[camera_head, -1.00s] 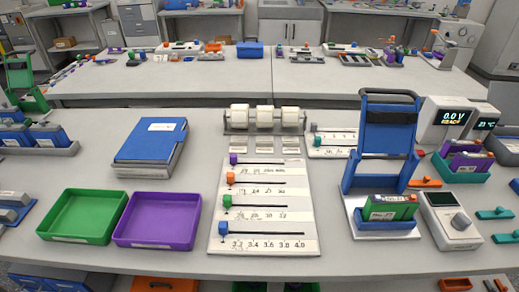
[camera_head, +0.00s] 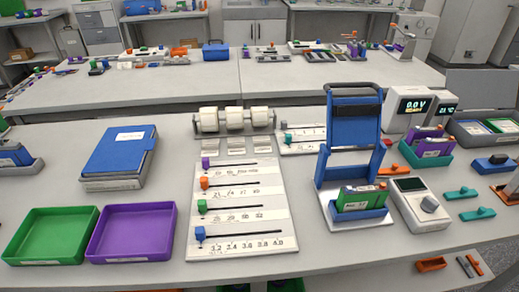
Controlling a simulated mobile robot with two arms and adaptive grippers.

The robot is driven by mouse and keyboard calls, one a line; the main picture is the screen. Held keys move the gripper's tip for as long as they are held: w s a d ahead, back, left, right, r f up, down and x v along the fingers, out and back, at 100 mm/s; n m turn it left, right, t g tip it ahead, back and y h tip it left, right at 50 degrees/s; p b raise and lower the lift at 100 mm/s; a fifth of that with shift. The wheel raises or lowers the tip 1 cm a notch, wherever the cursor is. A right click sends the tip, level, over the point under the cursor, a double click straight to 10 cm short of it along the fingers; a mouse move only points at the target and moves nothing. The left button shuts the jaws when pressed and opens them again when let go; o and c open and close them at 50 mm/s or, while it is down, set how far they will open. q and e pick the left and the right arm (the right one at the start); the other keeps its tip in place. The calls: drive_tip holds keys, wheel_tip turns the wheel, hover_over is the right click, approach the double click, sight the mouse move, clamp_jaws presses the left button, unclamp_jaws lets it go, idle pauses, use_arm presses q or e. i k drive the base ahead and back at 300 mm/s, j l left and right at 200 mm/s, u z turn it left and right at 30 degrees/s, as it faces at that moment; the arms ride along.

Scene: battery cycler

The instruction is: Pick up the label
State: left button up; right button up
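A label dispenser with several white label rolls (camera_head: 235,119) stands on the near table, behind the middle of the slider board. Small pale labels lie in front of the rolls: a left one (camera_head: 204,153), a middle one (camera_head: 237,152) and a right one (camera_head: 268,149). They look flat, and their print is too small to read. Neither of my grippers shows in the head view, so nothing is seen near the labels.
In front of the labels lies the slider board (camera_head: 285,192) with coloured knobs. Around it are a blue binder (camera_head: 119,152), a green tray (camera_head: 20,262), a purple tray (camera_head: 160,206), a blue upright fixture (camera_head: 356,128) and a meter (camera_head: 419,203). Bare table lies between binder and rolls.

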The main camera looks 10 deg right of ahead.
sight(234, 149)
drive_tip(key=l+z, duration=0.35)
drive_tip(key=z, duration=0.15)
drive_tip(key=l+z, duration=0.45)
drive_tip(key=i+j, duration=0.05)
drive_tip(key=j, duration=0.1)
